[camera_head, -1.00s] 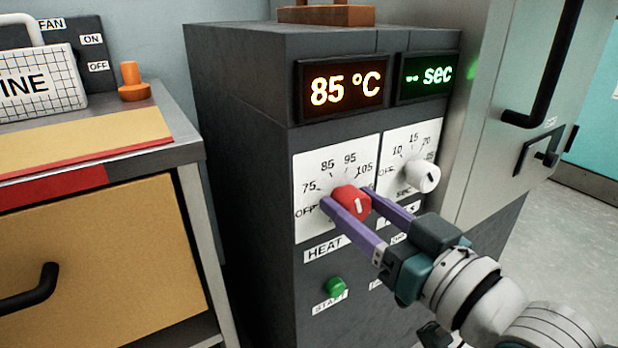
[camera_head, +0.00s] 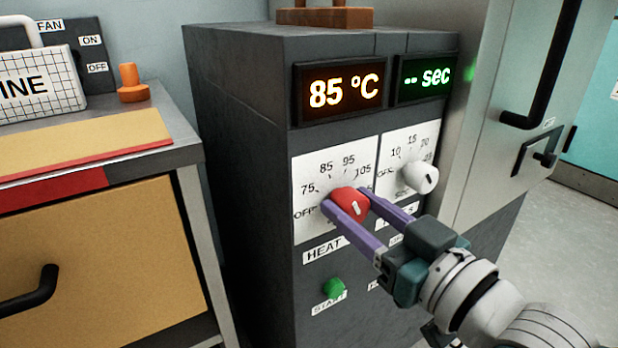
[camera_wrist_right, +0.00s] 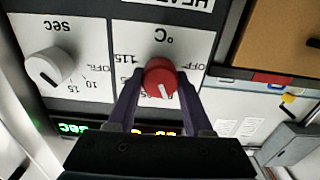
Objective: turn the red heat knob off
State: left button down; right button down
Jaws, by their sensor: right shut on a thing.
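The red heat knob (camera_head: 350,204) sits on a white dial plate marked OFF, 75, 85, 95 and 105 on the dark machine. The display (camera_head: 340,90) above it reads 85 °C. My right gripper (camera_head: 347,200) has its purple fingers on both sides of the knob and is shut on it. In the right wrist view the knob (camera_wrist_right: 160,77) sits between the fingertips, its white pointer line pointing down toward the gripper base in that picture. My left gripper is not in view.
A white seconds knob (camera_head: 421,177) is close to the right of my right gripper, under a green display (camera_head: 426,79) reading "-- sec". A green start button (camera_head: 334,288) is below. A drawer cabinet (camera_head: 105,255) stands at left, and a grey door with a black handle (camera_head: 545,70) at right.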

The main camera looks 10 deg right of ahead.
jog(key=n, duration=0.3)
jog(key=shift+p, duration=0.35)
jog(key=n, duration=0.4)
jog(key=shift+a, duration=0.1)
jog(key=n, duration=0.5)
jog(key=shift+f+n, duration=0.1)
jog(key=shift+n, duration=1.3)
jog(key=shift+c, duration=1.5)
grip_release()
jog(key=p+v, duration=0.1)
jog(key=v, duration=0.9)
